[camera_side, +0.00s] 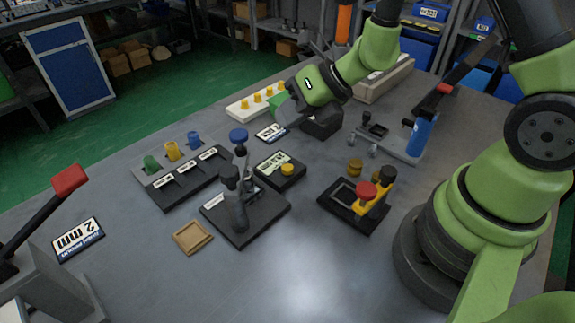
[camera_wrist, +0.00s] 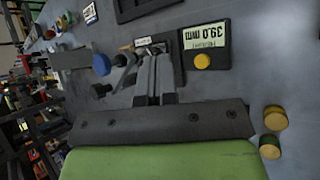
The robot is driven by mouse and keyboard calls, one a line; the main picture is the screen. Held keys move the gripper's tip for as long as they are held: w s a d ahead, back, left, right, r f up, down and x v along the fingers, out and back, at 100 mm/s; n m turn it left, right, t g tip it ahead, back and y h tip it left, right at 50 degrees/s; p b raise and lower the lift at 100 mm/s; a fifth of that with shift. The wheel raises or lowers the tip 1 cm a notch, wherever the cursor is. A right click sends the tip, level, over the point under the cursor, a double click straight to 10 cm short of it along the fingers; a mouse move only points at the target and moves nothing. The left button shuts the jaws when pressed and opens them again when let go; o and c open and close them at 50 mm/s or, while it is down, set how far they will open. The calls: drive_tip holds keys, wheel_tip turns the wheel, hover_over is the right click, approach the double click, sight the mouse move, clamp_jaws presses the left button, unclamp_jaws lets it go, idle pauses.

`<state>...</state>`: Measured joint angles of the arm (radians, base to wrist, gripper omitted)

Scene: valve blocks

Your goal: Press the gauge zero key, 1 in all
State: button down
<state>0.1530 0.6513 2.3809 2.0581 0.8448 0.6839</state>
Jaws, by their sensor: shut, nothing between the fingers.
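The gauge (camera_side: 270,167) is a dark box with a pale display and a round yellow key (camera_side: 288,169) on its top, near the middle of the bench. In the wrist view the gauge (camera_wrist: 222,62) shows upside down with a reading like 39.0 mm, and its yellow key (camera_wrist: 202,62) sits beside the display. My gripper (camera_side: 322,124) is behind and to the right of the gauge in the side view, apart from the key. In the wrist view its fingers (camera_wrist: 155,72) are together and empty, left of the key. The fingertips are hard to make out in the side view.
A dark clamp stand with a blue knob (camera_side: 238,135) stands left of the gauge. A black fixture with a red knob (camera_side: 366,191) and brass pieces (camera_side: 355,166) lie to the right. A wooden tray (camera_side: 192,236) is in front. The front middle of the bench is clear.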

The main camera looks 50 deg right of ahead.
sight(289, 165)
drive_tip(key=shift+f, duration=3.75)
drive_tip(key=shift+f, duration=0.1)
drive_tip(key=shift+f, duration=0.35)
drive_tip(key=shift+f, duration=0.45)
drive_tip(key=shift+r, duration=0.9)
drive_tip(key=shift+r, duration=2.5)
drive_tip(key=shift+r, duration=0.1)
